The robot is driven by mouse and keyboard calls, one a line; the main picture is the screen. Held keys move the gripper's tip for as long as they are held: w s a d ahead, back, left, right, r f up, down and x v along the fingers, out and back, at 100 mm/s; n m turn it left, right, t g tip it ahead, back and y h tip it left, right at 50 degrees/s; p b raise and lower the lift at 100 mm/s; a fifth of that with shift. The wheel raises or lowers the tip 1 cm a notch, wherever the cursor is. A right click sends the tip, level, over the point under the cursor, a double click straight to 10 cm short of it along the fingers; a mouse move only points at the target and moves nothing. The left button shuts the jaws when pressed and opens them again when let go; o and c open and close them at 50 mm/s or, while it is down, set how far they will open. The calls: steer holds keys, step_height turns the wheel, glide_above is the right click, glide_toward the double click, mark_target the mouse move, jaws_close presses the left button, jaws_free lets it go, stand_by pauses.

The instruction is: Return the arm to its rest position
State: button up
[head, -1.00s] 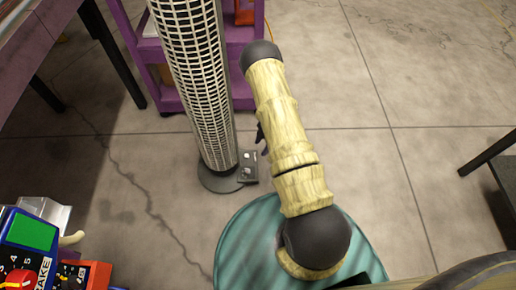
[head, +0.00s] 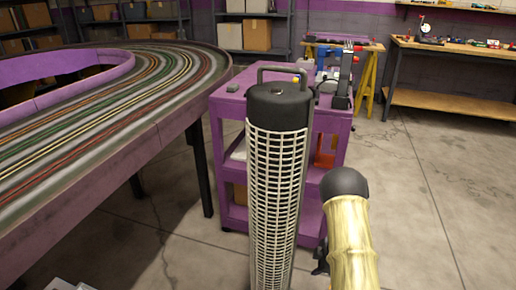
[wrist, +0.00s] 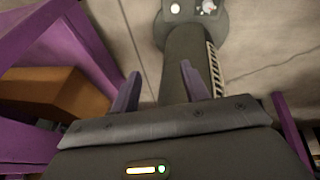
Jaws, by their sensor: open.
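My arm (head: 350,240), pale wood-like with a dark rounded joint, rises at the lower right of the head view, just right of the tall mesh tower (head: 277,190). A small dark part of my gripper (head: 320,262) shows at the arm's left side, mostly hidden. In the wrist view my gripper (wrist: 160,88) is open, its two purple-grey fingers apart with nothing held. The tower's dark column (wrist: 185,65) shows beyond the fingers, close to them; whether they touch I cannot tell.
A purple cart (head: 228,125) stands behind the tower; its shelf holds a brown box (wrist: 60,90). The slot track table (head: 160,140) fills the left. A workbench (head: 440,50) is at the back right. The floor (head: 430,190) on the right is clear.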

step_height(320, 180, up, 22)
steer(key=s+m+t+h+p, duration=0.2)
steer(key=m+t+h+p, duration=0.15)
steer(key=m, duration=0.45)
steer(key=s+a+r+m+g+p, duration=0.2)
steer(key=s+a+r+m, duration=0.15)
steer(key=s+r, duration=0.5)
steer(key=s+a+r+m+g+p, duration=0.2)
steer(key=s+a+r+m+p, duration=0.3)
steer(key=s, duration=0.7)
steer(key=w+d+p+v, duration=0.1)
steer(key=w+p+v, duration=0.1)
steer(key=p+v, duration=0.9)
steer(key=w+d+r+p+v, duration=0.1)
steer(key=w+p+v, duration=0.2)
steer(key=p+v, duration=0.9)
steer(key=w+d+p+v, duration=0.1)
steer(key=w+p+v, duration=0.2)
steer(key=p+v, duration=0.8)
step_height(320, 180, up, 4)
steer(key=shift+f+n, duration=0.25)
steer(key=shift+n, duration=0.1)
steer(key=shift+w+a, duration=0.1)
steer(key=shift+c, duration=1)
